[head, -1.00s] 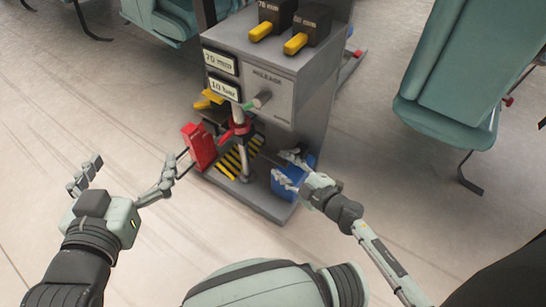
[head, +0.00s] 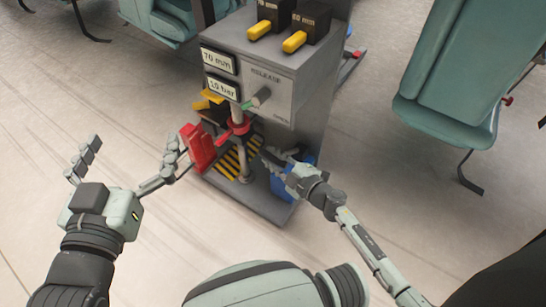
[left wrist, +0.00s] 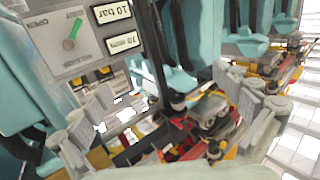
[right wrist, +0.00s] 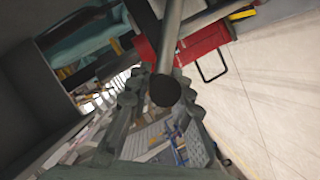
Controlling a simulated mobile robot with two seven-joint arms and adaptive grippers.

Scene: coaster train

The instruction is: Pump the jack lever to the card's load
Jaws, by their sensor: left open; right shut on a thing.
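The jack stand (head: 285,75) is a grey cabinet with two displays. The upper display (head: 218,61) seems to read 70 mm and the lower display (head: 223,89) 10 bar. A release knob (head: 261,97) is on its front. A metal post with a red collar (head: 238,127) stands on the base. My right gripper (head: 273,162) is shut on the jack lever, whose dark round end (right wrist: 164,91) shows between the fingers in the right wrist view. My left gripper (head: 130,150) is wide open and empty, left of the red box (head: 198,147). I cannot make out a load card.
The red box has a wire handle and leans beside the post. A blue container (head: 282,184) is partly hidden behind my right gripper. Two black blocks with yellow handles (head: 293,42) sit on top. Teal seats (head: 440,85) stand at the right. The floor at lower left is clear.

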